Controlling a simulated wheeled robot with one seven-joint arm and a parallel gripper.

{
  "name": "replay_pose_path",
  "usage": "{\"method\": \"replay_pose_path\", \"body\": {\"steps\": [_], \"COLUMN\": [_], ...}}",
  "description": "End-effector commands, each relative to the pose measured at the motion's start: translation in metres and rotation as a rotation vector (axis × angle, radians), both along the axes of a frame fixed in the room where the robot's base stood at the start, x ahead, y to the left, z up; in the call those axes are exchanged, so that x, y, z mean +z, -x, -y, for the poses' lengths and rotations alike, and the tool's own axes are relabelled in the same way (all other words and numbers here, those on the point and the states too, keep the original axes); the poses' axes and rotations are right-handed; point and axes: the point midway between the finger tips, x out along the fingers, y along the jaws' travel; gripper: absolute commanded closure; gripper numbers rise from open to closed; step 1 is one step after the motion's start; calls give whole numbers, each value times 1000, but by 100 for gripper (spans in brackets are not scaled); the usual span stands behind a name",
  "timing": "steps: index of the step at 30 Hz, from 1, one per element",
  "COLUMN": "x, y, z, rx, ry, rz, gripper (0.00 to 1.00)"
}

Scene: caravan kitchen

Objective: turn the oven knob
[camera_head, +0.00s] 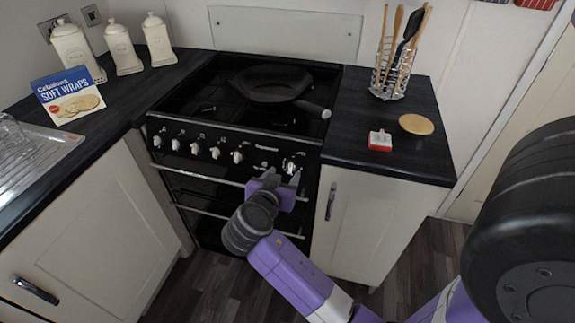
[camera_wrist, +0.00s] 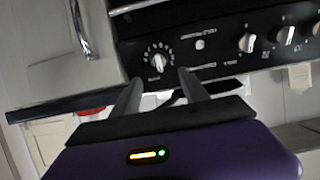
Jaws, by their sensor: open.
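The black oven and stove (camera_head: 225,190) stands between the counters, with a row of white knobs on its front panel. The oven knob (camera_head: 290,166) is at the panel's right end; in the wrist view it is a white knob (camera_wrist: 158,61) on a dial with white marks around it. My gripper (camera_head: 284,177) is open in front of this knob. In the wrist view the tips of my gripper (camera_wrist: 159,76) lie to either side of the knob's lower edge. I cannot tell whether they touch it.
A pan (camera_head: 270,84) sits on the hob, its handle pointing front right. An oven door handle (camera_head: 215,178) runs just below the panel. A cabinet handle (camera_head: 331,201) is to the right. A utensil rack (camera_head: 389,82) and a red-and-white item (camera_head: 380,140) stand on the right counter.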

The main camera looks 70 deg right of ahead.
Motion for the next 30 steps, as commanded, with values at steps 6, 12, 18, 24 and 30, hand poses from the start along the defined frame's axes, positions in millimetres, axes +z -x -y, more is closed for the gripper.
{"method": "replay_pose_path", "body": {"steps": [6, 12, 18, 24, 30], "x": [-10, -22, -27, -28, -28], "y": [-1, -4, -5, -6, -6], "z": [28, 54, 67, 69, 68], "rx": [-3, -1, 1, 3, 3], "ry": [0, -1, 0, 0, 0], "rz": [0, 0, 0, 1, 1], "gripper": [48, 48, 48, 48, 71]}}
